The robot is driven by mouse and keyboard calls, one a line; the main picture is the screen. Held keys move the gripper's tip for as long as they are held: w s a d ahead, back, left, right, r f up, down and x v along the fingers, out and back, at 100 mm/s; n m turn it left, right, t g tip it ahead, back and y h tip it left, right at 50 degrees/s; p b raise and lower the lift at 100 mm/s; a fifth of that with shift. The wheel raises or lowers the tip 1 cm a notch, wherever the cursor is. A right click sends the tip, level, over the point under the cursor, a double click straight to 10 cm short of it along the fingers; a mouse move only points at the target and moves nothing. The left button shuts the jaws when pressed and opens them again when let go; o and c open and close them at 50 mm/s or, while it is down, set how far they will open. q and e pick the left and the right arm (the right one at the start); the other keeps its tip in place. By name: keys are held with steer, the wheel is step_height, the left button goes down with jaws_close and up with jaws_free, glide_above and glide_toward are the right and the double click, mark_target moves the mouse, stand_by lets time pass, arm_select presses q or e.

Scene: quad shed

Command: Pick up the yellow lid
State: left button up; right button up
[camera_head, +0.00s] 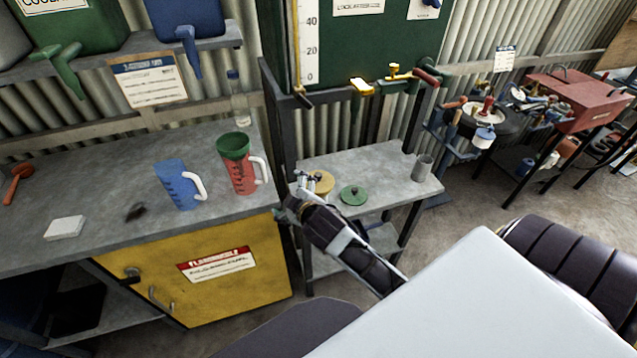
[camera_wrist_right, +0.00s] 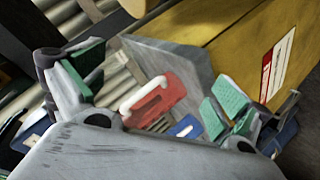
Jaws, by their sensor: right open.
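The yellow lid (camera_head: 323,183) lies on the small grey side table, left of a green lid. My right gripper (camera_head: 298,187) is at the lid's left side and covers part of it in the head view. I cannot tell whether they touch. In the right wrist view my right gripper (camera_wrist_right: 155,88) is open, with nothing between its green-padded fingers. A yellowish edge (camera_wrist_right: 134,5) shows at the top of that view; I cannot tell if it is the lid. My left gripper is not in view.
The green lid (camera_head: 353,196) and a grey cup (camera_head: 422,168) share the side table (camera_head: 385,160). A red jug (camera_head: 240,174) with a green funnel (camera_head: 233,146) and a blue jug (camera_head: 175,184) stand on the left workbench (camera_head: 100,200). A dark post (camera_head: 277,120) rises behind the gripper.

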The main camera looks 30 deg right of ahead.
steer(key=w+a+r+n+t+y, duration=0.4)
steer(key=r+n, duration=0.3)
steer(key=r, duration=0.2)
steer(key=w+a+r+n+t+y, duration=0.3)
steer(key=a+r+n, duration=0.25)
steer(key=r, duration=0.45)
steer(key=s+a+r+n+g+y, duration=0.15)
steer(key=a+n+g+y, duration=0.4)
steer(key=n, duration=0.75)
steer(key=s+a+r+n+g+y, duration=0.1)
steer(key=s+a+n+g+y, duration=0.35)
steer(key=n, duration=0.75)
steer(key=w+d+f+n+g+h, duration=0.1)
steer(key=d+f+n+g+h, duration=0.6)
steer(key=f+n, duration=0.4)
steer(key=d+r+n+g+h, duration=0.1)
steer(key=d+h, duration=0.8)
steer(key=d, duration=1.5)
steer(key=shift+w+r+g, duration=0.25)
steer(key=shift+w+g, duration=0.15)
steer(key=shift+g, duration=0.4)
